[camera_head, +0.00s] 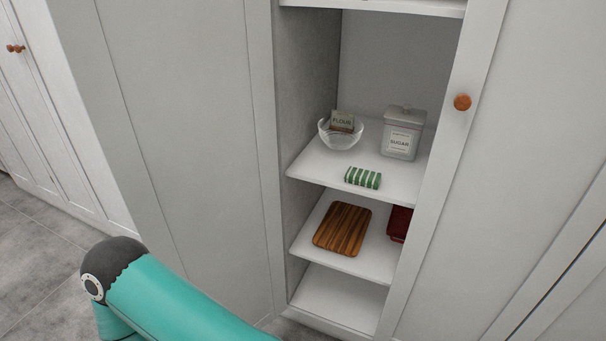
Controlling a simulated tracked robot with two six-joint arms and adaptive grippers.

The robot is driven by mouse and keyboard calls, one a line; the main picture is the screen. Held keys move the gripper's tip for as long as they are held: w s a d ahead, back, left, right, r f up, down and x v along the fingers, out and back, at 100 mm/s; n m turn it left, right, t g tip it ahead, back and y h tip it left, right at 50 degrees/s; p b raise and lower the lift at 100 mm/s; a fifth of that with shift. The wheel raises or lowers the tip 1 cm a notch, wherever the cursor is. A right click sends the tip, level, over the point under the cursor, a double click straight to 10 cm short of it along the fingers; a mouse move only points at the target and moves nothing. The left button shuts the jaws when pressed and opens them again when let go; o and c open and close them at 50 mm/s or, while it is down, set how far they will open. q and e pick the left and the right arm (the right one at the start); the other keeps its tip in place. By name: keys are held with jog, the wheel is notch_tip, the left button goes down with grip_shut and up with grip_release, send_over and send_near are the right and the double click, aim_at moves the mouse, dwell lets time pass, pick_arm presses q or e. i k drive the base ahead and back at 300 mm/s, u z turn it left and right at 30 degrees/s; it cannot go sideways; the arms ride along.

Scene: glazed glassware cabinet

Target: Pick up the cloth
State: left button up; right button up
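A small green-and-white striped item, which looks like the folded cloth (362,178), lies at the front edge of a white cabinet shelf (312,166). It sits in front of the glass bowl and the sugar tin, apart from both. One of my teal arms shows at the bottom left, well away from the shelf. Neither of my grippers is in view.
A sugar tin (402,135) stands to the right. A wooden board (342,229) and a red item (399,223) lie one shelf below. White panels flank the opening; the bottom shelf (338,299) looks bare.

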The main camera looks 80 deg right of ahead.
aim_at(359, 177)
jog(key=u, duration=0.25)
jog(key=i, duration=0.65)
jog(key=z, duration=2.05)
jog(key=i, duration=0.3)
jog(key=z, duration=2.4)
jog(key=k, duration=0.35)
jog(key=z, duration=0.45)
jog(key=i, duration=1.4)
jog(key=u, duration=0.45)
